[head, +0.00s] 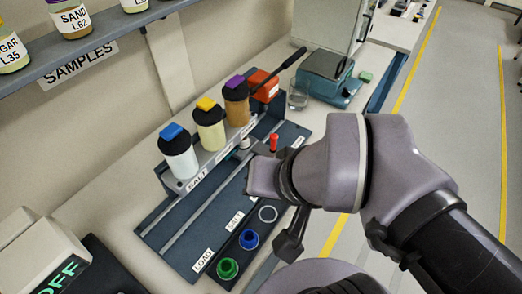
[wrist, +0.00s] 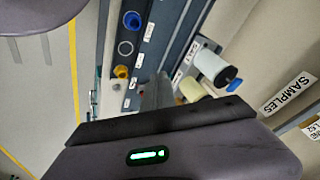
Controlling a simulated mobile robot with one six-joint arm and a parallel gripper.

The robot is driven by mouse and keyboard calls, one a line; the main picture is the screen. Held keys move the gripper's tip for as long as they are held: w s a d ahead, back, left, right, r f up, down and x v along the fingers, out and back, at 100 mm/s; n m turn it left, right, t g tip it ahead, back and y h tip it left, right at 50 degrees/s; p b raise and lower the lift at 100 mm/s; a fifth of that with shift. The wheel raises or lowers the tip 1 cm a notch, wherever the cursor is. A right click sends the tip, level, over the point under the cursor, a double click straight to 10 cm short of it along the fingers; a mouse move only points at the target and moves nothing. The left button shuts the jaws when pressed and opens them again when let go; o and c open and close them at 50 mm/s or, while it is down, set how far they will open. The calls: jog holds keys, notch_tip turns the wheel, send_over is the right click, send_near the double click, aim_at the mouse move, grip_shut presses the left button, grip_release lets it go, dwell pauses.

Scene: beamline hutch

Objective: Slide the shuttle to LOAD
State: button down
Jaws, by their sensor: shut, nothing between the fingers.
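The shuttle track is a long dark base plate (head: 175,232) with a pale groove, marked LOAD (head: 203,260) at its near end and SALT further along. A red upright knob (head: 274,142) stands at the far end, just beyond my gripper; it may be the shuttle's handle, but the shuttle's body is mostly hidden. My gripper (wrist: 155,95) is shut and empty, its fingers pointing at the track in the wrist view. In the head view my wrist hides the fingertips, so contact with the knob cannot be told.
A rack holds white (head: 181,160), cream (head: 210,132) and brown (head: 236,106) hoppers behind the track. A scale (head: 328,66) stands beyond. The LOAD end of the groove looks clear.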

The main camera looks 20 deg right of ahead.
aim_at(271, 138)
dwell(0.4)
